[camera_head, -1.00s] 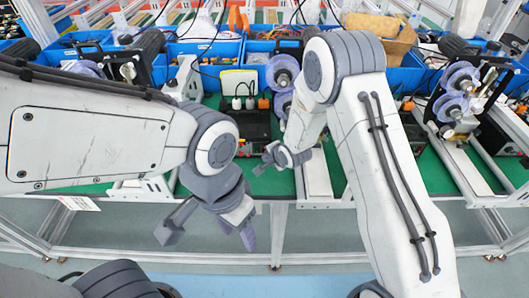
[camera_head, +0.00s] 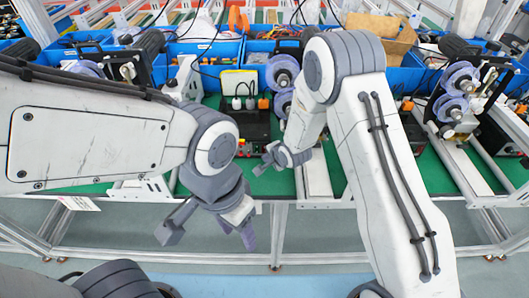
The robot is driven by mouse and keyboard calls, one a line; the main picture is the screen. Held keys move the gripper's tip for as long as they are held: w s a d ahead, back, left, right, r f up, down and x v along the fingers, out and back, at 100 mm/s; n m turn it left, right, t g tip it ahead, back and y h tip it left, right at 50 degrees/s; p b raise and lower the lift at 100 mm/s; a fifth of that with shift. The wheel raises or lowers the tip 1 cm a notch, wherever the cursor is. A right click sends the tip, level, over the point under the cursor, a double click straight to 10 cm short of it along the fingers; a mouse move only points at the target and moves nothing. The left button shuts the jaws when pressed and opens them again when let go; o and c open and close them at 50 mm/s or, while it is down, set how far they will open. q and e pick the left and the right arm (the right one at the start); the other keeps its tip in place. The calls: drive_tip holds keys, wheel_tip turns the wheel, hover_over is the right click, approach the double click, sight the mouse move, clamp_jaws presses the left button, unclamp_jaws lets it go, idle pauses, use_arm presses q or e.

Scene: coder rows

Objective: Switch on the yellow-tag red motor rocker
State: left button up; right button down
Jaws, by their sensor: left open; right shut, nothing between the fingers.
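A black machine box (camera_head: 254,128) stands on the green bench top in the middle, with plugs and an orange piece on its back. Small red marks show on its left side, but I cannot make out a single rocker or a yellow tag. My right gripper (camera_head: 262,162) is shut and empty, just in front of this box and above the green surface. My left gripper (camera_head: 212,236) is open and empty, lower and to the left, in front of the bench's front edge.
Blue bins (camera_head: 205,50) line the back of the bench. Machines with clear purple-tinted reels (camera_head: 456,80) stand at the right, and another black machine (camera_head: 110,65) stands at the left. A metal rail (camera_head: 316,175) lies right of my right gripper.

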drive_tip(key=shift+w, duration=0.1)
idle(0.3)
drive_tip(key=shift+w, duration=0.35)
drive_tip(key=shift+w+f, duration=0.1)
drive_tip(key=shift+w, duration=0.2)
idle(0.5)
idle(0.4)
drive_tip(key=shift+s, duration=0.75)
drive_tip(key=shift+s, duration=0.1)
drive_tip(key=shift+s+r+p, duration=0.2)
drive_tip(key=shift+s+r, duration=0.05)
drive_tip(key=shift+s, duration=0.95)
drive_tip(key=shift+s+r+p, duration=0.2)
drive_tip(key=shift+s+r, duration=0.05)
drive_tip(key=shift+s, duration=0.95)
drive_tip(key=shift+r, duration=0.1)
